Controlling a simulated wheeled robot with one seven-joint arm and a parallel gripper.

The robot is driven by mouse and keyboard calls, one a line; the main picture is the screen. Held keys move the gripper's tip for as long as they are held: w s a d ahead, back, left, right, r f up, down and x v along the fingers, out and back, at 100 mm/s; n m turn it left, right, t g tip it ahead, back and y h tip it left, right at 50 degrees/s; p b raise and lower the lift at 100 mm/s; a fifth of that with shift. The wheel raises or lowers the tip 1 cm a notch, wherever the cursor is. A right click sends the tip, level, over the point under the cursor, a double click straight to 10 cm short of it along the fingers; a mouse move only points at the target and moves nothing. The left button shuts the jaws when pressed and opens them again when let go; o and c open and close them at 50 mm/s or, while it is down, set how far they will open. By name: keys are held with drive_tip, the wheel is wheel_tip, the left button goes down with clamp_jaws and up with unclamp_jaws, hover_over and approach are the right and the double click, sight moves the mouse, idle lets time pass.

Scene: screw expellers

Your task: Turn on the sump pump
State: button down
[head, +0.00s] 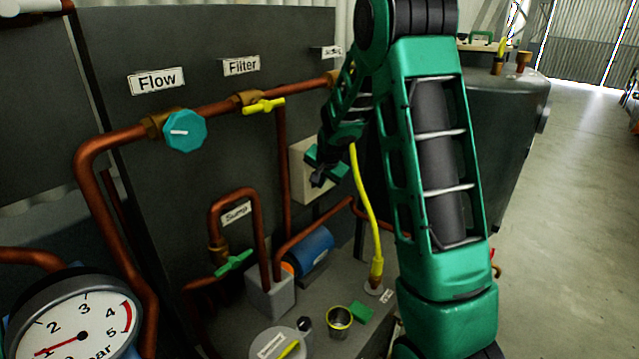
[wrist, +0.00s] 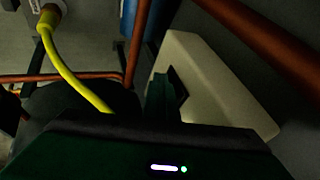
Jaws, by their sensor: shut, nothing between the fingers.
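A beige box (head: 300,184) is mounted on the dark panel, and my gripper (head: 317,182) is right in front of it. The box also shows in the wrist view (wrist: 205,85), with a dark part (wrist: 178,86) on its face beside my gripper's green finger (wrist: 158,95). My gripper is shut and empty; I cannot tell whether it touches the box. In the head view, my gripper and arm hide much of the box's face. A blue cylinder (head: 313,247) lies on the bench below, near the "Sump" label (head: 237,213) and a green valve handle (head: 234,264).
Copper pipes (head: 283,165) run along the panel, and one crosses close to the box in the wrist view (wrist: 265,45). A yellow hose (head: 366,205) rises behind my arm. A gauge (head: 80,320) stands at lower left. The floor at right is open.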

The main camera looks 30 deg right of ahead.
drive_tip(key=shift+w+a, duration=0.1)
drive_tip(key=shift+a, duration=0.1)
drive_tip(key=shift+r, duration=0.15)
drive_tip(key=s+r, duration=0.7)
drive_tip(key=s, duration=0.4)
drive_tip(key=shift+d, duration=0.15)
idle(0.4)
drive_tip(key=shift+s+r, duration=0.1)
drive_tip(key=shift+s, duration=0.1)
drive_tip(key=s+a+n+g, duration=0.2)
drive_tip(key=s, duration=1)
drive_tip(key=s+a+n+g+y, duration=0.1)
drive_tip(key=s+a+n+g, duration=0.1)
drive_tip(key=s, duration=1.1)
drive_tip(key=s+a+r+n+g+y, duration=0.1)
drive_tip(key=s+a+n+g, duration=0.1)
drive_tip(key=s, duration=1)
drive_tip(key=shift+s+a+n+g, duration=0.15)
drive_tip(key=shift+a+n+g, duration=0.15)
drive_tip(key=shift+a+g, duration=0.15)
drive_tip(key=shift+r, duration=0.1)
